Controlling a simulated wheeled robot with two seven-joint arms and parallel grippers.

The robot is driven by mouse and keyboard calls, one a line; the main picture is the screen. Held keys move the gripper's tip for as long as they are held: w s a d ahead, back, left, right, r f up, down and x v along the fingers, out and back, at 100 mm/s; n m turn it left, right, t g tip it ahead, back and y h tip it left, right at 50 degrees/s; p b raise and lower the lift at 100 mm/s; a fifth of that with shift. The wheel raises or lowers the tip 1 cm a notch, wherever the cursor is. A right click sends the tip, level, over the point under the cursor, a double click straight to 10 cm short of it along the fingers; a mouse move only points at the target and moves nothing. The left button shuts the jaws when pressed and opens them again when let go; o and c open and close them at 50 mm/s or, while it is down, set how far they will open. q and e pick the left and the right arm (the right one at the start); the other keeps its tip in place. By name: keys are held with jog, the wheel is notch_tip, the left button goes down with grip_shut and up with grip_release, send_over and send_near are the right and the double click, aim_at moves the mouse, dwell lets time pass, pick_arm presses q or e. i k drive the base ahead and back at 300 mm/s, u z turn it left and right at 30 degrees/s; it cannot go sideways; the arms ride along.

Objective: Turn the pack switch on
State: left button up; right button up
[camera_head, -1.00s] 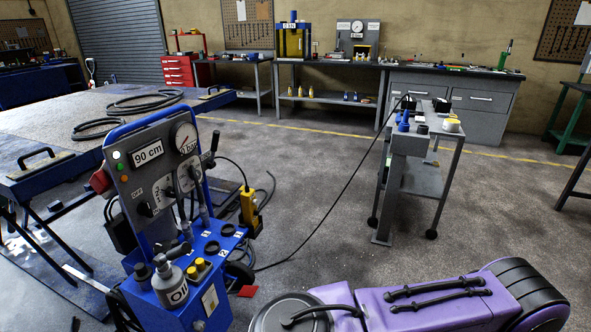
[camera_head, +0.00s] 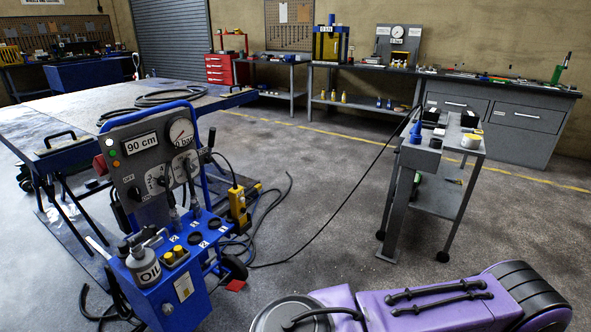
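The blue hydraulic power pack (camera_head: 166,293) stands at the left front, with a grey control panel facing me. The panel carries a "90 cm" display (camera_head: 141,142) and a round pressure gauge (camera_head: 181,131). A small dark knob (camera_head: 136,195) beside a faint "OFF" label at the panel's lower left looks like the pack switch; its exact setting is too small to tell. A green lamp (camera_head: 112,152) and a red button (camera_head: 100,165) sit at the panel's left edge. Neither of my grippers is in view.
A large table (camera_head: 75,120) stands behind left, a grey trolley (camera_head: 440,195) at right. Floor between is mostly clear.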

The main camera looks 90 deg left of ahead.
aim_at(134, 193)
jog(key=u, duration=2.6)
